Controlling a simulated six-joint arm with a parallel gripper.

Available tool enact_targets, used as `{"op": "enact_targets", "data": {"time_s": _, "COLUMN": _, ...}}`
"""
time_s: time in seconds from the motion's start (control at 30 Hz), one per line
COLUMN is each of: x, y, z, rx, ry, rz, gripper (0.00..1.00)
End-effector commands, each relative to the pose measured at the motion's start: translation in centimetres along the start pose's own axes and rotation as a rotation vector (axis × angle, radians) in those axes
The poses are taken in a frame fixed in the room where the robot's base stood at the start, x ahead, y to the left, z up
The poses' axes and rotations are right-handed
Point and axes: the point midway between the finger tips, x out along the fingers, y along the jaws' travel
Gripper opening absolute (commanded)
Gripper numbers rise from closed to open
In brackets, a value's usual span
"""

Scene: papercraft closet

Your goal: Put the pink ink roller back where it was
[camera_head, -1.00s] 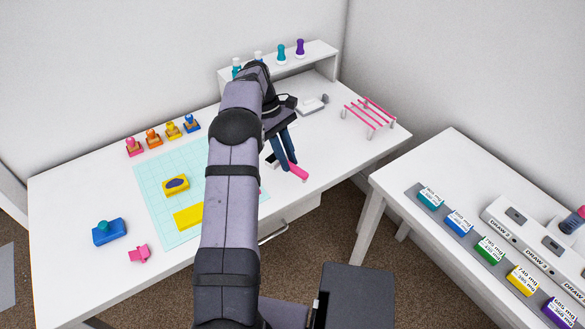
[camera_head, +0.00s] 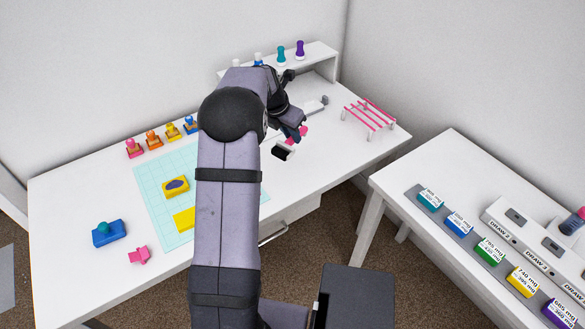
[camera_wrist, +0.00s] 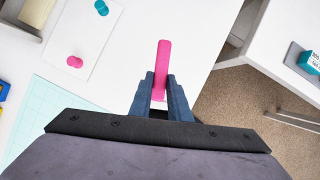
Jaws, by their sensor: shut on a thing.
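The pink ink roller shows in the wrist view as a long pink bar (camera_wrist: 163,55), standing out beyond the fingertips. My gripper (camera_wrist: 160,82) is shut on it, one dark blue finger on each side. In the head view, parts of the pink roller (camera_head: 303,131) show at my gripper (camera_head: 297,129), over the right part of the white desk. My wrist and fingers hide much of it there. I cannot tell whether it touches the desk.
A pink-rod rack (camera_head: 369,113) stands right. The white shelf (camera_head: 325,51) with bottles is behind. Stamps (camera_head: 153,140) and a teal cutting mat (camera_head: 154,202) are left. A side table (camera_head: 400,180) stands beyond a gap.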

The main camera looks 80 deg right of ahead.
Motion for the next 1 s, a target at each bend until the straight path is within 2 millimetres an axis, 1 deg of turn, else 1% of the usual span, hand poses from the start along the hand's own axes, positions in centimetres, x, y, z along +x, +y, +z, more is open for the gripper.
{"op": "enact_targets", "data": {"time_s": 0.13, "x": 0.0, "y": 0.0, "z": 0.0, "rx": -0.045, "ry": 0.000, "rz": 0.019, "gripper": 0.00}}
{"op": "enact_targets", "data": {"time_s": 0.27, "x": 0.0, "y": 0.0, "z": 0.0, "rx": -0.057, "ry": 0.001, "rz": 0.025, "gripper": 0.00}}
{"op": "enact_targets", "data": {"time_s": 0.37, "x": 0.4, "y": 0.0, "z": -0.2, "rx": -0.058, "ry": 0.002, "rz": 0.024, "gripper": 0.00}}
{"op": "enact_targets", "data": {"time_s": 0.47, "x": 1.4, "y": 0.0, "z": -0.7, "rx": -0.059, "ry": 0.004, "rz": 0.022, "gripper": 0.00}}
{"op": "enact_targets", "data": {"time_s": 0.6, "x": 3.4, "y": 0.0, "z": -1.6, "rx": -0.059, "ry": 0.004, "rz": 0.022, "gripper": 0.00}}
{"op": "enact_targets", "data": {"time_s": 0.73, "x": 5.0, "y": 0.0, "z": -2.3, "rx": -0.057, "ry": 0.004, "rz": 0.023, "gripper": 0.00}}
{"op": "enact_targets", "data": {"time_s": 0.83, "x": 5.6, "y": 0.0, "z": -2.5, "rx": -0.058, "ry": 0.002, "rz": 0.023, "gripper": 0.00}}
{"op": "enact_targets", "data": {"time_s": 1.0, "x": 5.8, "y": 0.0, "z": -2.6, "rx": -0.056, "ry": 0.001, "rz": 0.024, "gripper": 0.00}}
